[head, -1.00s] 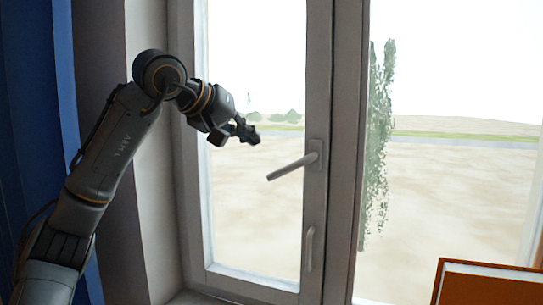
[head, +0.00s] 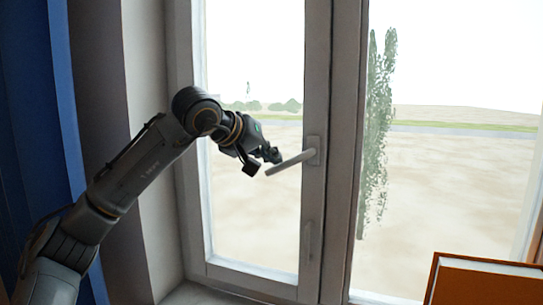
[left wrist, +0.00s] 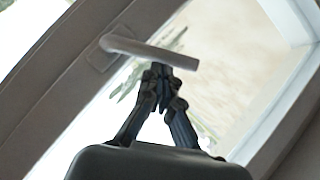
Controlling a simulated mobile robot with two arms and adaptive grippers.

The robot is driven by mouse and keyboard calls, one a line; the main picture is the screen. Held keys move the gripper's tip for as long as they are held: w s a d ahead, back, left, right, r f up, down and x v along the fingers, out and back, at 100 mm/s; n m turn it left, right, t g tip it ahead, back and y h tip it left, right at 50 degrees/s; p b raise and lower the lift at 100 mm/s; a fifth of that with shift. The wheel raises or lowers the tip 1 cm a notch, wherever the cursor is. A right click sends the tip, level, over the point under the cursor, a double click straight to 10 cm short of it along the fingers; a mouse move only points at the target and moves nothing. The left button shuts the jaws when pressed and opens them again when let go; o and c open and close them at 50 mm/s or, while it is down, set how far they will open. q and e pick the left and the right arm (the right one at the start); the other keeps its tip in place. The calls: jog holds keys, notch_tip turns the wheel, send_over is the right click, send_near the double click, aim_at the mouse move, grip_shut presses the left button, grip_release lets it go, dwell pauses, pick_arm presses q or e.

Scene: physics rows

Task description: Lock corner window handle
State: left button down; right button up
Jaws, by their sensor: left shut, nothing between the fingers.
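The window handle (head: 290,164) is a light grey lever on the right stile of the left sash. It points left and slightly down from its base plate. In the left wrist view the handle (left wrist: 150,50) crosses just beyond the shut fingertips of the left gripper (left wrist: 160,72). I cannot tell whether they touch. My right gripper is not in view.
A second, smaller handle (head: 309,245) sits lower on the same window frame (head: 316,90). A blue curtain (head: 35,110) hangs at the left. An orange-edged box or book (head: 485,280) stands at the lower right. The space below the lever, before the glass, is clear.

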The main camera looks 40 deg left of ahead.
pick_arm(q)
jog(key=shift+f+b, duration=0.3)
jog(key=shift+b, duration=0.15)
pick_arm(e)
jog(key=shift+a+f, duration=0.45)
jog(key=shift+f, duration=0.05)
pick_arm(q)
jog(key=shift+f+n+h+b, duration=0.2)
jog(key=shift+n+h+b, duration=0.1)
jog(key=shift+h, duration=0.1)
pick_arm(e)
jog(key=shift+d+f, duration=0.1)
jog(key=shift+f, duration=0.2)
pick_arm(q)
jog(key=shift+f+n+b, duration=0.3)
jog(key=shift+f+b, duration=0.1)
jog(key=shift+b, duration=0.3)
jog(key=w+d+f+n+t+h+b, duration=0.1)
jog(key=d+f+n+t+h+b, duration=0.3)
jog(key=b, duration=0.8)
jog(key=shift+d+f+n, duration=0.15)
jog(key=shift+f+n, duration=0.35)
jog(key=shift+n, duration=0.5)
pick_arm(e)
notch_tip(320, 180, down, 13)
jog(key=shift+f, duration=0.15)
pick_arm(q)
jog(key=shift+d, duration=0.1)
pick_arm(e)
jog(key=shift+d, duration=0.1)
